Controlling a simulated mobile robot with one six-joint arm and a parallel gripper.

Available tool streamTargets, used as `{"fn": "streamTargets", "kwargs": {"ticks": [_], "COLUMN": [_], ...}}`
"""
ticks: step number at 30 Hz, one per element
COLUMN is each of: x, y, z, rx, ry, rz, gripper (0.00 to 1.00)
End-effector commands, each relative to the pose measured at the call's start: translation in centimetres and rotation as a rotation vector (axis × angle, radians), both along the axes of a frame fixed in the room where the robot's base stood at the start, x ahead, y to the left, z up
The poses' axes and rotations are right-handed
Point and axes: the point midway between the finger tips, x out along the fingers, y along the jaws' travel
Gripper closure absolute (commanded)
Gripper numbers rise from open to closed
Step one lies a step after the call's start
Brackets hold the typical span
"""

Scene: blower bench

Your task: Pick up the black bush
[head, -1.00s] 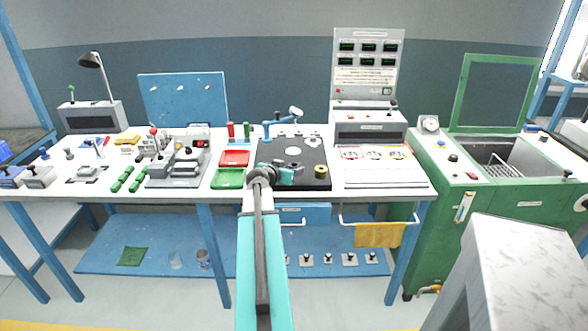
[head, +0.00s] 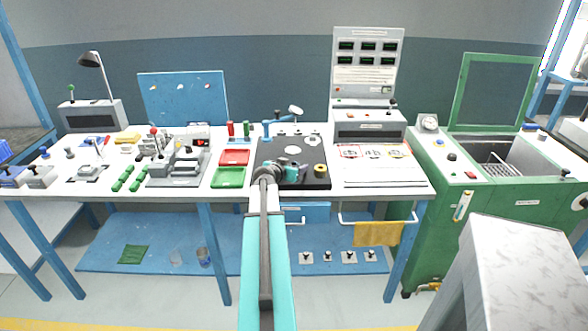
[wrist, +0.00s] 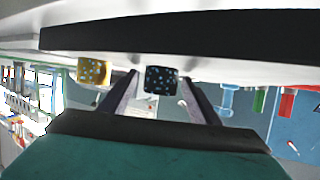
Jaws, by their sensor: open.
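The black bush (wrist: 161,80) is a short dark cylinder with pale speckles. In the wrist view it stands on the black mat (wrist: 200,50), which shows upside down. My gripper (wrist: 160,90) is open, with one finger on each side of the bush in that view; I cannot tell how far the fingertips reach around it. In the head view my gripper (head: 293,172) is low over the mat (head: 265,155), and the black bush cannot be made out against it.
A yellow bush (head: 320,169) stands just right of my gripper and also shows in the wrist view (wrist: 94,70). Red (head: 235,157) and green (head: 228,177) trays lie left of the mat. A blue stand (head: 268,131) is behind. A white sheet (head: 375,160) lies right.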

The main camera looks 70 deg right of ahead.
Motion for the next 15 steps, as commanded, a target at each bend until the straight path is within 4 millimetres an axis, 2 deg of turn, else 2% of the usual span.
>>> {"fn": "streamTargets", "kwargs": {"ticks": [2, 11, 15], "x": [0.00, -0.01, 0.00], "y": [0.01, 0.01, -0.01], "z": [0.01, 0.01, 0.07], "rx": [0.000, 0.000, -0.001], "ry": [0.000, 0.000, 0.000], "rz": [0.000, 0.000, 0.000], "gripper": [0.43, 0.94, 0.95]}}
